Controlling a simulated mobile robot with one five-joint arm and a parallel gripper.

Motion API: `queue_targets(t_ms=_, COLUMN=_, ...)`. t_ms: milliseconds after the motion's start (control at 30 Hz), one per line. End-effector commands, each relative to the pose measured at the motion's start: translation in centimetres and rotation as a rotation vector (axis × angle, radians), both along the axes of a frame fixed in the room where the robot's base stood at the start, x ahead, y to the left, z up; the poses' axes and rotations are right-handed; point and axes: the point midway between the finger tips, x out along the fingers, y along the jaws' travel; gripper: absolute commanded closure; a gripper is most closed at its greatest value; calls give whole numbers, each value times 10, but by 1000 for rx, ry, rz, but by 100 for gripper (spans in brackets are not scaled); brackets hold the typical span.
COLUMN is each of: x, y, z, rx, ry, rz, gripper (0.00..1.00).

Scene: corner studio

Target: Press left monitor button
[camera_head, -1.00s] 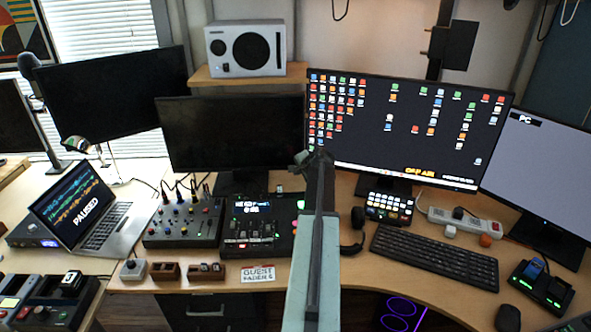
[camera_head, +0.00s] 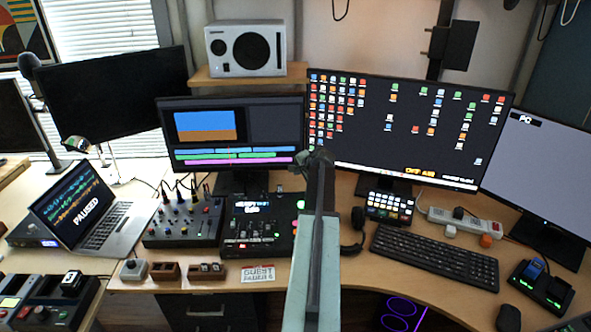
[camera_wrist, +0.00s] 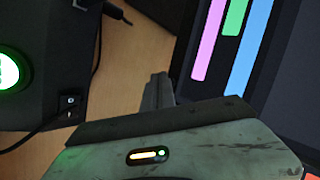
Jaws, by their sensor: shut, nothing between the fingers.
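A monitor (camera_head: 277,126) left of the large one is lit with a video-editing timeline. The bright bars of its screen also show in the wrist view (camera_wrist: 258,45), turned on their side. Its button cannot be made out. My gripper (camera_head: 297,165) is at this monitor's lower right corner in the head view. In the wrist view the gripper (camera_wrist: 158,88) is shut and empty, its fingers close to the monitor's dark edge. I cannot tell whether they touch it.
A large lit monitor (camera_head: 430,135) stands just right. A dark monitor (camera_head: 115,95) stands further left. A black lit control panel (camera_head: 255,235), a mixer (camera_head: 185,222) and a laptop (camera_head: 85,215) crowd the desk below. Bare wood shows between panel and monitor in the wrist view.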

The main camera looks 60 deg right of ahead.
Motion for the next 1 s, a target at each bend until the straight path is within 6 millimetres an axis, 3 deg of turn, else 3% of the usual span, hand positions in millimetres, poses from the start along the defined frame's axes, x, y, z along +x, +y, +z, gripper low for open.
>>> queue_targets(t_ms=467, x=-7, y=9, z=0, rx=0, ry=0, rz=0, gripper=100)
queue_targets(t_ms=1000, x=-40, y=56, z=0, rx=1, ry=0, rz=-1, gripper=100)
